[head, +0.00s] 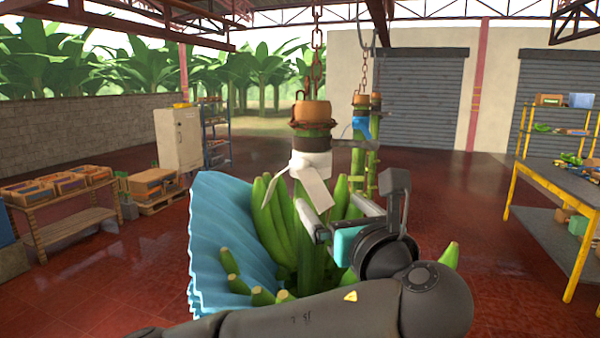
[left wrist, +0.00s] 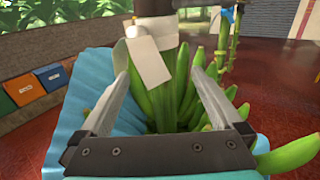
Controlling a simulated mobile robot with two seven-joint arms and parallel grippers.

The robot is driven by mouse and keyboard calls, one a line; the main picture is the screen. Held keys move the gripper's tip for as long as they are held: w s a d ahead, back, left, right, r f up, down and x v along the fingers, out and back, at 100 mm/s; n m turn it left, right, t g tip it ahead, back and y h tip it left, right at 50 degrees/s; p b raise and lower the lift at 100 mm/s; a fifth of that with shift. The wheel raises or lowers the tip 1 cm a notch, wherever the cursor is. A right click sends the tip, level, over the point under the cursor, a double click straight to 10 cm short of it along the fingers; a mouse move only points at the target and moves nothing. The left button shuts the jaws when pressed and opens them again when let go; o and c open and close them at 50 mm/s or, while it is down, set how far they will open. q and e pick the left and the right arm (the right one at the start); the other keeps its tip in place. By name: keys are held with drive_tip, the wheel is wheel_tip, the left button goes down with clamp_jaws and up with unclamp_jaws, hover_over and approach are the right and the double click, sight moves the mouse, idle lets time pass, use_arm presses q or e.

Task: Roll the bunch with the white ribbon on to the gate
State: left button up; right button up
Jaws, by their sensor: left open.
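The bunch with the white ribbon (head: 312,163) hangs in the middle of the head view. Its green bananas (head: 272,225) are partly wrapped by a blue sheet (head: 215,235). Its thick stem rises to a brown block (head: 311,113) on a chain. My left gripper (head: 331,203) is open just below the ribbon. In the left wrist view its fingers (left wrist: 160,75) stand on either side of the stem, with no visible grip. I cannot make out a gate. My right gripper is not in view.
Behind hang other stems, one with a blue ribbon (head: 361,126). A wooden table with crates (head: 75,216) stands left, near a white cabinet (head: 179,138). A yellow-legged table (head: 558,185) stands right.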

sight(307, 178)
use_arm(q)
drive_tip(key=shift+w+a, duration=0.15)
drive_tip(key=shift+w, duration=0.25)
drive_tip(key=shift+w+r, duration=0.1)
drive_tip(key=shift+w, duration=0.1)
drive_tip(key=p+x, duration=0.3)
drive_tip(key=x, duration=1)
clamp_jaws()
idle(0.4)
